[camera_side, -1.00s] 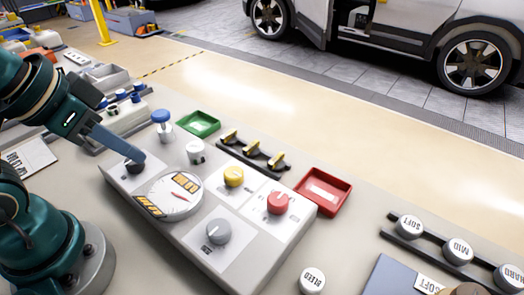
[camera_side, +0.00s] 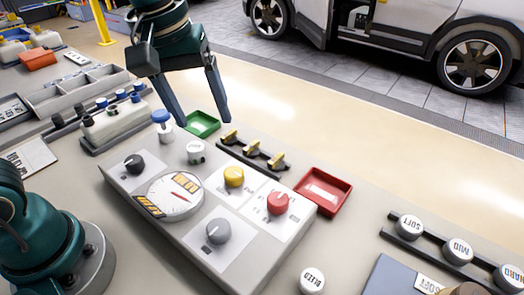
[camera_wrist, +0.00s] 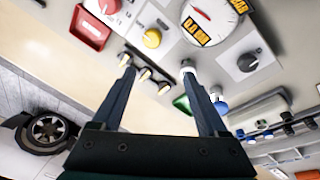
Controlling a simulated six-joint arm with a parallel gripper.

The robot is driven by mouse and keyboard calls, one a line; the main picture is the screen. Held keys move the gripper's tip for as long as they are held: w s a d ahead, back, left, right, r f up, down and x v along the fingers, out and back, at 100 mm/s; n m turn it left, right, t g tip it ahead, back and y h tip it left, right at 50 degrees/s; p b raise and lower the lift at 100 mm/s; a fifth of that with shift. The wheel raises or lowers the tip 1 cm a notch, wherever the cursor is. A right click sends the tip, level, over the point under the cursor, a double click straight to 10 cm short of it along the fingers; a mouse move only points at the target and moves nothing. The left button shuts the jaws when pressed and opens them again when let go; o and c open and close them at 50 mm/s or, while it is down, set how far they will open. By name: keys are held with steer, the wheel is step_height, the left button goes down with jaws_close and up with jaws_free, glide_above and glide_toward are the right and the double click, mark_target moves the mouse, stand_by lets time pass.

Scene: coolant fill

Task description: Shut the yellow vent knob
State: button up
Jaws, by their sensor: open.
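The yellow vent knob (camera_side: 234,177) sits on the light grey control panel (camera_side: 190,245), between the round gauge (camera_side: 174,196) and the red knob (camera_side: 278,203). In the wrist view the yellow knob (camera_wrist: 153,38) is beyond the fingertips, near the top middle. My gripper (camera_side: 202,122) is open and empty, raised above the green tray and the back edge of the panel. Its fingers (camera_wrist: 160,75) are spread wide in the wrist view and touch no knob that I can make out.
A black knob (camera_side: 134,163) and a grey knob (camera_side: 217,231) share the panel. Behind it are a green tray (camera_side: 203,124), a blue-topped part (camera_side: 161,117), a white cap (camera_side: 195,152) and a rack of yellow-topped pieces (camera_side: 253,148). A red tray (camera_side: 323,190) stands right.

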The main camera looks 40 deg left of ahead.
steer(key=g, duration=0.2)
glide_above(233, 171)
steer(key=f, duration=0.5)
steer(key=shift+w+a, duration=0.1)
steer(key=shift+a, duration=0.2)
steer(key=f, duration=0.3)
steer(key=shift+d+g, duration=0.3)
steer(key=shift+d, duration=0.05)
steer(key=shift+f, duration=2.3)
jaws_close()
